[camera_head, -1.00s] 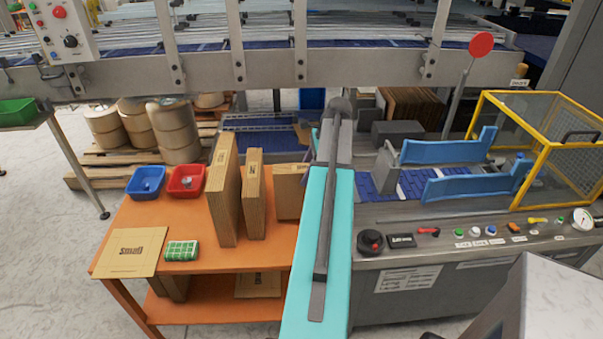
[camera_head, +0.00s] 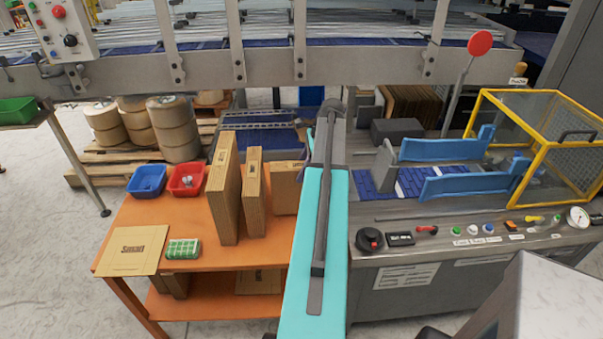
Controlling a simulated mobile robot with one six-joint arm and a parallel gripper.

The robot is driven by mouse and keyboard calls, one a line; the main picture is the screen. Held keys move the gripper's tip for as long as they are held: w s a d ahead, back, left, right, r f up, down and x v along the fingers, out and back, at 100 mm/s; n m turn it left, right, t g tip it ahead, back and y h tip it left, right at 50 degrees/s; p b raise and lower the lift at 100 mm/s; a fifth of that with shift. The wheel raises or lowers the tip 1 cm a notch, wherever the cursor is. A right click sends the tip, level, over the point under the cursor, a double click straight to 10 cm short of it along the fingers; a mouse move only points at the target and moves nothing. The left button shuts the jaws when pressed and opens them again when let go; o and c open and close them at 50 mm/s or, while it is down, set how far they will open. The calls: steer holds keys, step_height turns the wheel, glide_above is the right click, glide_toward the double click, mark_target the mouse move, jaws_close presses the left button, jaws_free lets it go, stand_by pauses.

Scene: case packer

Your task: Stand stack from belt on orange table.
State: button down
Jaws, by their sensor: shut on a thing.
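The orange table (camera_head: 205,257) stands left of my arm. Two tall brown cardboard stacks, a left one (camera_head: 223,190) and a middle one (camera_head: 253,195), stand upright on it, apart from each other. A third, shorter brown stack (camera_head: 286,188) shows right of them, further back, partly behind my turquoise arm. Whether it rests on the table or is held cannot be told. The blue belt (camera_head: 262,140) lies behind the table, and no stack shows on its visible part. My gripper is hidden behind my own arm.
A blue bin (camera_head: 146,180), a red bin (camera_head: 186,180), a flat carton (camera_head: 133,249) and a green-white box (camera_head: 183,249) occupy the table's left part. A machine with a yellow guard (camera_head: 480,128) stands right. The table's front middle is clear.

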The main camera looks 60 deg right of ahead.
steer(key=shift+f+p, duration=0.35)
steer(key=shift+f, duration=0.65)
steer(key=c, duration=1)
jaws_free()
steer(key=shift+f, duration=0.15)
steer(key=shift+s+r, duration=0.1)
steer(key=shift+r, duration=0.1)
steer(key=shift+b+v, duration=1.9)
steer(key=shift+v, duration=4.05)
